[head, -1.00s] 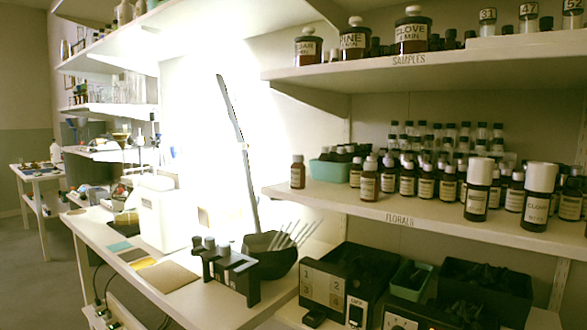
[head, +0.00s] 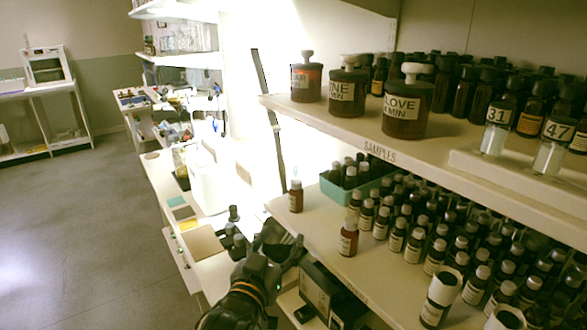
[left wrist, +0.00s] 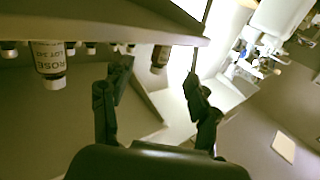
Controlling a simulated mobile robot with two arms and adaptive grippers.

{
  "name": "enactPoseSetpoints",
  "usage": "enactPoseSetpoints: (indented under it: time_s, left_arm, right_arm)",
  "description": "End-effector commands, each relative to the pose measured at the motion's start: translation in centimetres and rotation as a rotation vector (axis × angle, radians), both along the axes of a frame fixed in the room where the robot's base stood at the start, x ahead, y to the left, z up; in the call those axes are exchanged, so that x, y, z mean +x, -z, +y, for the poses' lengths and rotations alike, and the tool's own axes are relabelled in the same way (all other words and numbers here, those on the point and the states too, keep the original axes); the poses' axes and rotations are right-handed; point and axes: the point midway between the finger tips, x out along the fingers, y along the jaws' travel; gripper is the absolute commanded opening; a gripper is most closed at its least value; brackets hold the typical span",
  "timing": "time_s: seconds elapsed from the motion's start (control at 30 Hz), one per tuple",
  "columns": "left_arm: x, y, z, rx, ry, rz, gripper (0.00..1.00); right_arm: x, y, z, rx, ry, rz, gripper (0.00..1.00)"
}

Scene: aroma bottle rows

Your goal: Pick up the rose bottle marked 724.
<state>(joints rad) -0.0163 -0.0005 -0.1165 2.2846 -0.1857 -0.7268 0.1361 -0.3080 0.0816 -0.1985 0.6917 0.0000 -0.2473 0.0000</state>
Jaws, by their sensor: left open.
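My left gripper (head: 283,238) is open and empty, beside the front edge of the FLORALS shelf in the head view. In the left wrist view its two fingers (left wrist: 156,78) stand apart with nothing between them. That view is upside down. A brown bottle with a pale cap and a ROSE label (left wrist: 48,62) shows at its upper left, off to the side of the fingers; its lot number is too small to read surely. A lone brown bottle (head: 348,237) stands near the shelf's front edge in the head view, right of the gripper. I cannot read its label. My right gripper is not seen.
Another bottle (head: 296,196) stands at the shelf's left end, by a green bin (head: 335,190). Packed rows of bottles (head: 440,240) fill the right. The SAMPLES shelf (head: 330,120) with large jars overhangs. A black device (head: 318,290) sits below. Floor (head: 80,230) at left is clear.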

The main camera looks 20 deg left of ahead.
Motion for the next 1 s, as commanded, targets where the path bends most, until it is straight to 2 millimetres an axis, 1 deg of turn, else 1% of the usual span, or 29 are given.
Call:
enactPoseSetpoints:
  time_s: [0.03, 0.1, 0.17, 0.27, 0.4, 0.53, 0.6, 0.83, 1.0]
  left_arm:
    - [0.2, -1.3, 0.1, -0.002, -0.003, -0.009, 0.6]
    - [0.5, -1.9, 0.1, -0.003, -0.005, -0.017, 0.6]
    - [0.9, -2.0, 0.1, -0.003, -0.006, -0.021, 0.6]
    - [2.3, -2.0, 0.1, -0.003, -0.006, -0.023, 0.6]
    - [5.2, -2.1, 0.2, -0.002, -0.006, -0.023, 0.6]
    - [7.5, -2.0, 0.2, -0.003, -0.006, -0.022, 0.6]
    - [8.3, -2.0, 0.2, -0.004, -0.006, -0.022, 0.6]
    - [9.9, -2.2, 0.3, -0.003, -0.006, -0.022, 0.6]
    - [12.4, -2.6, 0.4, -0.002, -0.006, -0.021, 0.6]
  right_arm:
    - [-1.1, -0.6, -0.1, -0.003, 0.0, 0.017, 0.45]
    - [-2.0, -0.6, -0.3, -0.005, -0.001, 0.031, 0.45]
    - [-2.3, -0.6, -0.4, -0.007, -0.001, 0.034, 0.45]
    - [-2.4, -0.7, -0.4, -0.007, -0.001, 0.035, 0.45]
    - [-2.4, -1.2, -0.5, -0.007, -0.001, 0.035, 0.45]
    - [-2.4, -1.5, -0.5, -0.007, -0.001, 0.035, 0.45]
    - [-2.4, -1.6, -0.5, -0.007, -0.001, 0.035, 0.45]
    - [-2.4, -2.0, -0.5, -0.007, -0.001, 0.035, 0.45]
    - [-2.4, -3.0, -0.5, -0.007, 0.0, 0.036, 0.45]
